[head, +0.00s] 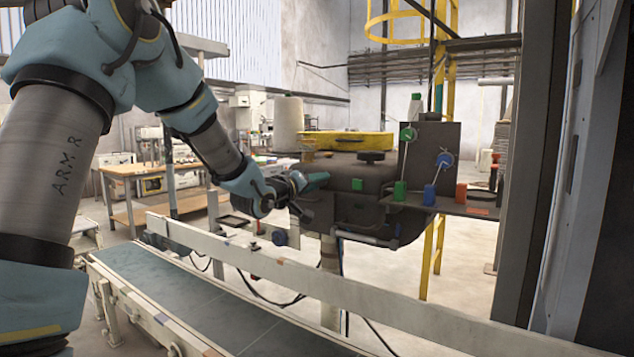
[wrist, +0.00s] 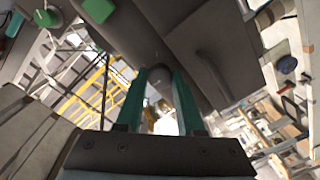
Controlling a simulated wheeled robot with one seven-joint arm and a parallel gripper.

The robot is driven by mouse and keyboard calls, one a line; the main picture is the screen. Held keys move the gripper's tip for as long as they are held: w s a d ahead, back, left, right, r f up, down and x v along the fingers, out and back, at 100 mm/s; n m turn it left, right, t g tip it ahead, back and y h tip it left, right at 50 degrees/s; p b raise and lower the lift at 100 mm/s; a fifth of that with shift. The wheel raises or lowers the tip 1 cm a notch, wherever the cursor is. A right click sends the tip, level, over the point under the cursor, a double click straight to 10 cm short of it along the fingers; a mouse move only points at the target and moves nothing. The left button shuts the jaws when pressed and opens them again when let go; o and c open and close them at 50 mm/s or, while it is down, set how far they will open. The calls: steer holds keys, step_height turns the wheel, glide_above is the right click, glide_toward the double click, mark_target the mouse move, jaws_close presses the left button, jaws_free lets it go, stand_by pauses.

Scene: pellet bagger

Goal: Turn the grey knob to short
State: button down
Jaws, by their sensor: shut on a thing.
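My gripper (head: 316,181) is at the left side of the dark machine box (head: 362,178) in the head view. In the wrist view, its two teal fingers (wrist: 160,82) reach toward the dark housing and are closed on the rounded end of a dark grey part, the grey knob (wrist: 160,74). Most of the knob is hidden by the fingers. In the head view I cannot make it out behind the gripper. No "short" marking or pointer can be read in either view.
A conveyor (head: 190,300) with a pale side rail (head: 300,262) runs below my arm. Green (head: 408,135) and blue (head: 445,160) round parts sit on the machine's right side. A yellow part (head: 345,141) lies behind.

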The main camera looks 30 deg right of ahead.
steer(key=c, duration=0.5)
jaws_free()
steer(key=b+v, duration=0.3)
steer(key=v, duration=0.7)
steer(key=shift+s+a+f, duration=0.1)
steer(key=shift+s+a, duration=0.1)
steer(key=shift+a, duration=0.2)
steer(key=w+a+f+n+y, duration=0.1)
steer(key=a+f+y, duration=0.5)
steer(key=a, duration=0.4)
steer(key=w+a+f+n+y, duration=0.1)
steer(key=w+a+f+y, duration=0.1)
steer(key=a+f+y, duration=0.5)
steer(key=s+a+f+g, duration=0.2)
steer(key=s+a+f, duration=0.1)
steer(key=s+a, duration=0.2)
steer(key=s+a+f+g+y, duration=0.1)
steer(key=s+a+f+g, duration=0.1)
steer(key=s+a, duration=0.4)
steer(key=s+a+f+g+y, duration=0.1)
steer(key=s+a+f+g, duration=0.2)
steer(key=s+a+f, duration=0.2)
steer(key=shift+s+a, duration=0.2)
steer(key=shift+a, duration=0.25)
steer(key=shift+s+a, duration=0.25)
steer(key=shift+a, duration=0.25)
